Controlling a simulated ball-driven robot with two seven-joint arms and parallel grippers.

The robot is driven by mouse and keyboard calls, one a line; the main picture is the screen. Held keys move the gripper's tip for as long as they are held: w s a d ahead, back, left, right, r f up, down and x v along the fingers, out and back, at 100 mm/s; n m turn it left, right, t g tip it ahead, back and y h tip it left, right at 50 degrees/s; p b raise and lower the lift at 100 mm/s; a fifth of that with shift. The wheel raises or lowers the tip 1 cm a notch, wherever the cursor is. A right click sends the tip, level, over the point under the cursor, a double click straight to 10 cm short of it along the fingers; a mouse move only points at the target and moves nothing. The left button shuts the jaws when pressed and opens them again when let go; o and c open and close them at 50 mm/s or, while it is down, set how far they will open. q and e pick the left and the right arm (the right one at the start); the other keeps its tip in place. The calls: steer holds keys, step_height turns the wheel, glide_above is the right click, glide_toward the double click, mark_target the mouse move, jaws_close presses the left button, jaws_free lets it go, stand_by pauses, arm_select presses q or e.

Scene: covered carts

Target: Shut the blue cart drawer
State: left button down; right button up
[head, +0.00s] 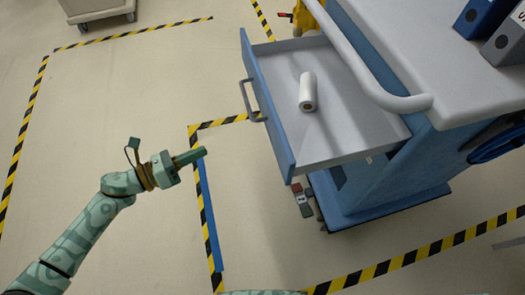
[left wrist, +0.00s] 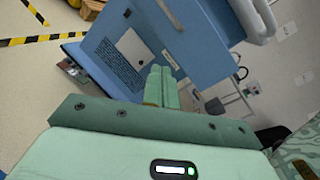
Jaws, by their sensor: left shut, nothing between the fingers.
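The blue cart (head: 385,180) stands at the right in the head view, with a light grey top and handle. Its drawer (head: 268,105) is pulled out toward the left, with a blue front and a grey handle (head: 252,102). A white roll (head: 308,92) lies inside the drawer. My left gripper (head: 203,152) is shut and empty, to the left of the drawer front and apart from it. In the left wrist view the shut fingers (left wrist: 161,88) point toward a blue panel (left wrist: 135,55) of the cart. My right gripper is not in view.
A blue coiled cable (head: 497,145) hangs at the cart's right side. Yellow-black tape (head: 203,205) marks the floor. Another cart (head: 98,12) stands at the top left. The floor left of the drawer is clear.

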arm_select(q)
steer(key=s+d+r+m+g+h, duration=0.2)
steer(key=s+d+r+m+g, duration=0.15)
steer(key=m, duration=0.65)
glide_toward(277, 150)
steer(key=shift+g, duration=0.45)
steer(key=x, duration=0.5)
steer(key=shift+w+d+r+b, duration=0.15)
steer(key=shift+w+d+b, duration=0.15)
steer(key=shift+b, duration=0.1)
steer(key=shift+w+d, duration=0.1)
steer(key=shift+d, duration=0.45)
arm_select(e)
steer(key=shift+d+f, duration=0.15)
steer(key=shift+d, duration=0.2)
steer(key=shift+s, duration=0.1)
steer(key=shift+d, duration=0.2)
